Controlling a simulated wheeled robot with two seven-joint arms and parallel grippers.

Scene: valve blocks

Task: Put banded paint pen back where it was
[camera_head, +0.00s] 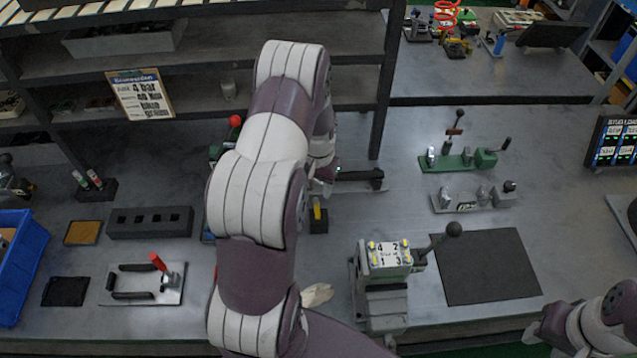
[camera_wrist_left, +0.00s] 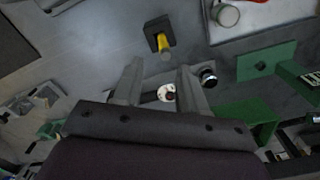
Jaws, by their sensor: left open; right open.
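Two slim pens with coloured parts, one red (camera_head: 78,178) and one reddish-green (camera_head: 95,178), stand tilted in a black stand (camera_head: 97,192) at the left in the head view. I cannot tell which, if either, is the banded paint pen. A yellow upright piece (camera_head: 317,210) stands in a small black block (camera_head: 318,226); the piece also shows in the left wrist view (camera_wrist_left: 163,41). My left gripper (camera_wrist_left: 160,76) is open near this block, with nothing clearly held between its fingers; my arm mostly hides it in the head view. My right gripper (camera_head: 538,326) is open at the lower right, away from these things.
A dark block with several square holes (camera_head: 150,222) lies right of the pen stand. A blue bin (camera_head: 28,262) is at the left edge. A grey valve block with a lever (camera_head: 388,275) stands beside a dark mat (camera_head: 484,266). Green fixtures (camera_head: 462,160) are behind.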

